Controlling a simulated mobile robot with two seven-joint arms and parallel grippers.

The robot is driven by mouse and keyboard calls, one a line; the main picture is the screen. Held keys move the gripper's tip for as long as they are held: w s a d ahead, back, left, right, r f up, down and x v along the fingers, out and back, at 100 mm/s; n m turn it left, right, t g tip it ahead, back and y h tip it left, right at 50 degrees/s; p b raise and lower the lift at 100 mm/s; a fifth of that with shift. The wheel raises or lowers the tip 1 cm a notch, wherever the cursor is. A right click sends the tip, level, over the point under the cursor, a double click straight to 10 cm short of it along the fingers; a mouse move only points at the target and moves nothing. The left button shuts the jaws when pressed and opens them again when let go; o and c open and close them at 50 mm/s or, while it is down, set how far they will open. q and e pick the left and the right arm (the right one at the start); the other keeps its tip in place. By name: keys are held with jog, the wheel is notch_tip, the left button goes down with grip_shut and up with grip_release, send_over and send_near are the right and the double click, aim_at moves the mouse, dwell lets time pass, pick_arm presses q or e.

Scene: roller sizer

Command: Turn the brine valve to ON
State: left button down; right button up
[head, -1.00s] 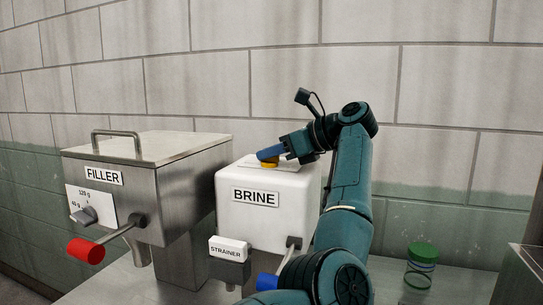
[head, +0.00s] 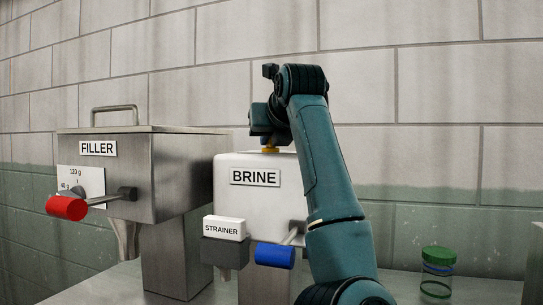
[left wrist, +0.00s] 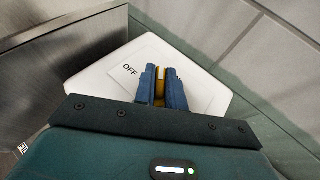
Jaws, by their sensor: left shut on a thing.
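The brine tank (head: 240,195) is a white box labelled BRINE, with a yellow valve knob (head: 270,150) on its top. My left gripper (head: 269,143) is over the knob, pointing down. In the left wrist view, the blue fingers (left wrist: 160,92) are shut on the yellow knob (left wrist: 160,75), one on each side. A white line shows on the knob. The word OFF (left wrist: 130,70) is on the plate to the left of the fingers. No ON mark shows; the fingers and wrist cover part of the plate. My right gripper is not in view.
The steel filler (head: 180,180) with a red-ended lever (head: 67,208) stands to the left. A strainer block (head: 224,228) and a blue handle (head: 275,255) are at the tank's front. A green-lidded jar (head: 437,272) stands on the bench at right. A tiled wall is behind.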

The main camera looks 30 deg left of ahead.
pick_arm(q)
jog(key=shift+s+f+m+t+h+b, duration=0.1)
jog(key=shift+f+m+t+h+b, duration=0.15)
jog(key=shift+m+t+h, duration=0.25)
jog(key=m+t+h+b, duration=0.1)
jog(key=m+t+h, duration=0.1)
jog(key=m+h, duration=0.1)
jog(key=shift+a+r+b, duration=0.1)
jog(key=shift+r+b, duration=0.05)
jog(key=shift+b, duration=0.25)
jog(key=m+t+h+b, duration=0.1)
jog(key=m+h, duration=0.2)
jog(key=shift+m+h, duration=0.3)
jog(key=shift+h, duration=0.2)
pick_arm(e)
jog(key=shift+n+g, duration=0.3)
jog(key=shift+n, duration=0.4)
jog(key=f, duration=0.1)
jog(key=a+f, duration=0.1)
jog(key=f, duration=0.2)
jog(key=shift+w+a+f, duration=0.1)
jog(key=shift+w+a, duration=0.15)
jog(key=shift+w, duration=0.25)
pick_arm(q)
jog(key=c, duration=1.5)
grip_release()
jog(key=shift+o, duration=0.2)
jog(key=shift+r, duration=0.1)
